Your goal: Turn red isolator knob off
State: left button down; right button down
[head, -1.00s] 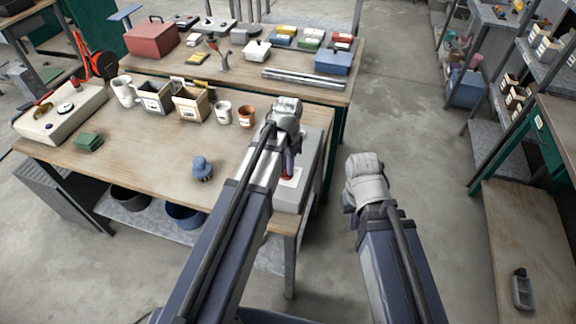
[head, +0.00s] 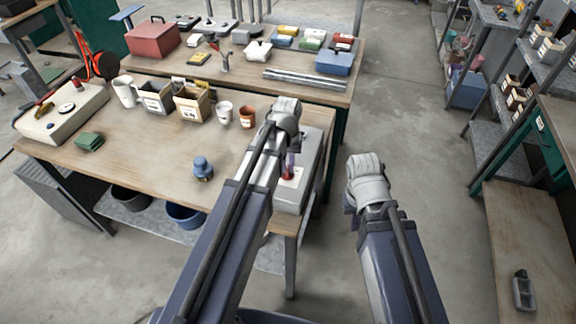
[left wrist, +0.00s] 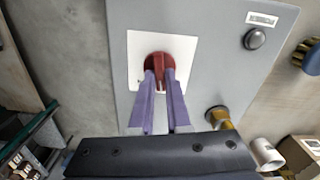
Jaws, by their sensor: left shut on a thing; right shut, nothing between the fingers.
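The red isolator knob (left wrist: 158,62) sits on a white square plate (left wrist: 187,48) on a grey box (left wrist: 218,70). My left gripper (left wrist: 160,78) is shut on the knob, with its two purple fingers on either side of it in the left wrist view. In the head view the left gripper (head: 290,165) reaches down over the grey box (head: 314,165) at the table's right end, and a bit of red shows at its fingertips. My right gripper (head: 350,205) is over the floor right of the table, apart from everything; its fingers are mostly hidden by the wrist.
The grey box also carries a dark round button (left wrist: 255,38) and a brass-coloured fitting (left wrist: 218,117).

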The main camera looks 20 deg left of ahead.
aim_at(287, 168)
pick_arm(q)
jog(key=n, duration=0.5)
jog(key=shift+a+n, duration=0.1)
jog(key=shift+n, duration=0.2)
jog(key=shift+s, duration=0.1)
dwell(0.4)
jog(key=c, duration=0.9)
grip_release()
notch_tip(287, 168, up, 8)
jog(key=p, duration=0.8)
jog(key=shift+f, duration=0.1)
